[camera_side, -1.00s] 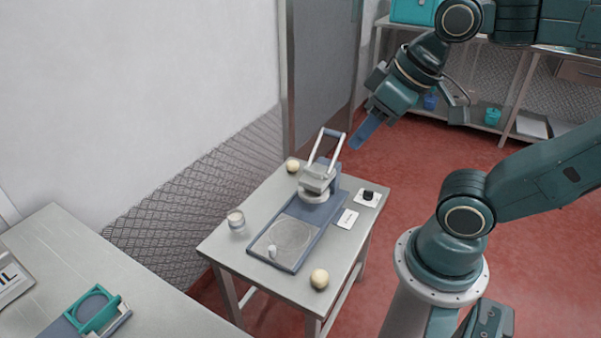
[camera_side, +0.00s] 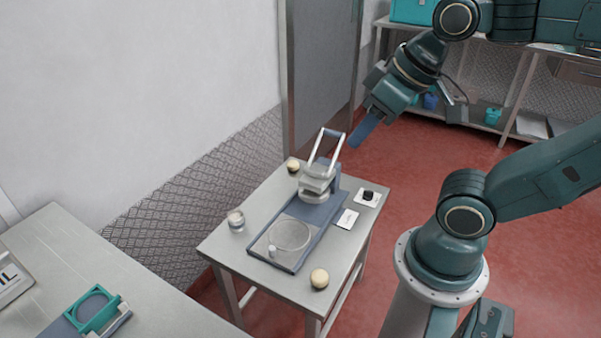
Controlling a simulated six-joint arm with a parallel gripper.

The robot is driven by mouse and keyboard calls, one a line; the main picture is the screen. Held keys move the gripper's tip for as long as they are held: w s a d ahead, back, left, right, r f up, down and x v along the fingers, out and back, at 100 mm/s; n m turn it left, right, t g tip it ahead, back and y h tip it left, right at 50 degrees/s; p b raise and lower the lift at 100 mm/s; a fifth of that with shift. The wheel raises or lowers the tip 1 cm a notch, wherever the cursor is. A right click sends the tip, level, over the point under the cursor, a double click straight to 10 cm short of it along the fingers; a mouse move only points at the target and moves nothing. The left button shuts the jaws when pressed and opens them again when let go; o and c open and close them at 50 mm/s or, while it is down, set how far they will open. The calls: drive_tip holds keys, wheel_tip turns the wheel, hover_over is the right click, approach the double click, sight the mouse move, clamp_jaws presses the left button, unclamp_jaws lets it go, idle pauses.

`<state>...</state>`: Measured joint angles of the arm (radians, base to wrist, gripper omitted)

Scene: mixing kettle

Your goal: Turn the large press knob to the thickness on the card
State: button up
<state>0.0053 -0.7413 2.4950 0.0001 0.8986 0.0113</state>
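A press with a blue-grey base (camera_side: 322,214) stands on a small metal table. Its grey head (camera_side: 316,182) and upright lever handle (camera_side: 331,135) are at the back. A round plate (camera_side: 290,236) lies at the front of the base, with a small pale knob (camera_side: 272,251) at its edge. A black knob (camera_side: 368,194) sits on a white plate to the right of the press. A white card (camera_side: 347,219) lies below it; its print is too small to read. My gripper (camera_side: 362,133) hangs above and right of the press handle, touching nothing visible. Its finger gap cannot be made out.
Pale dough balls lie on the table (camera_side: 238,258), one at the back (camera_side: 293,167), one at the front right (camera_side: 319,278). A small jar (camera_side: 236,220) stands at the left edge. A bench with a teal press (camera_side: 95,309) is at the lower left.

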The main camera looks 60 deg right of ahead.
drive_tip(key=w+d+m+g+h, duration=0.1)
drive_tip(key=w+d+m+g, duration=0.1)
drive_tip(key=w+d+m, duration=0.8)
drive_tip(key=w+d+f+m+g, duration=0.1)
drive_tip(key=w+d+f+m, duration=0.7)
drive_tip(key=d, duration=0.4)
drive_tip(key=m+g+y, duration=0.1)
drive_tip(key=m+g, duration=0.2)
drive_tip(key=m, duration=1.5)
hover_over(368, 191)
wheel_tip(368, 191, down, 28)
drive_tip(key=shift+d+f, duration=0.15)
drive_tip(key=shift+f, duration=0.15)
drive_tip(key=shift+f, duration=6.75)
